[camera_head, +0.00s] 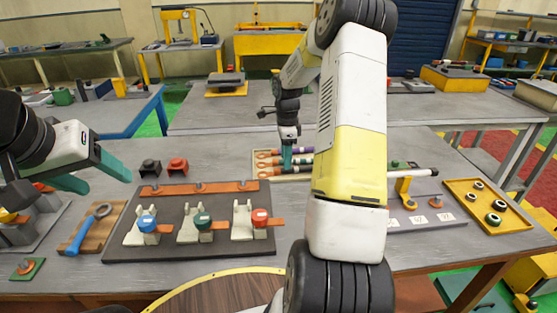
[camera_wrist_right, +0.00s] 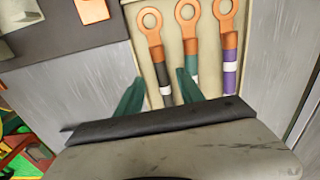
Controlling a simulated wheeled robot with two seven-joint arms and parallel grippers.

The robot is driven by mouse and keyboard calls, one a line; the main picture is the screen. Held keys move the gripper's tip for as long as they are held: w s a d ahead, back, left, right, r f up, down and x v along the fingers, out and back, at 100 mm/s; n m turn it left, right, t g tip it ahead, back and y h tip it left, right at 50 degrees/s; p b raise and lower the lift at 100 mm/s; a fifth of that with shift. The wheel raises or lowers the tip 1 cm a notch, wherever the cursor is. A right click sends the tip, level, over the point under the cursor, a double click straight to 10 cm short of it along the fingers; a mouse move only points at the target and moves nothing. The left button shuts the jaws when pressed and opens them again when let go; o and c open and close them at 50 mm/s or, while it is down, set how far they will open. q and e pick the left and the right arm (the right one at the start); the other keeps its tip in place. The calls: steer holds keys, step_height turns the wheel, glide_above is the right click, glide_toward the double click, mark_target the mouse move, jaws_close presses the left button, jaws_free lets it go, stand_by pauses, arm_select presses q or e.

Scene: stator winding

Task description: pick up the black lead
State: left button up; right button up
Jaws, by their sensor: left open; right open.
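The black lead (camera_wrist_right: 161,74) has a copper ring lug and a white band. It lies in a pale tray (camera_wrist_right: 136,14) as the leftmost of three leads in the right wrist view. Beside it lie a green lead (camera_wrist_right: 190,60) and a purple lead (camera_wrist_right: 229,70). My right gripper (camera_wrist_right: 160,80) is open over the tray, its teal fingers appearing on either side of the black lead; the right finger partly covers the green lead. I cannot tell how far down the fingers reach. It also shows in the head view (camera_head: 287,155). My left gripper (camera_head: 109,185) is open and empty at the left.
A dark board (camera_head: 180,248) with clamps and coloured terminals lies in front of the tray. A black and a red block (camera_head: 177,167) stand left of it. A wooden board with a blue-handled tool (camera_head: 82,232) is at left; a yellow tray of rings (camera_head: 486,216) is at right.

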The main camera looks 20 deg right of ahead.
mark_target(292, 170)
step_height(292, 170, down, 4)
steer(key=shift+w+f, duration=0.15)
jaws_close()
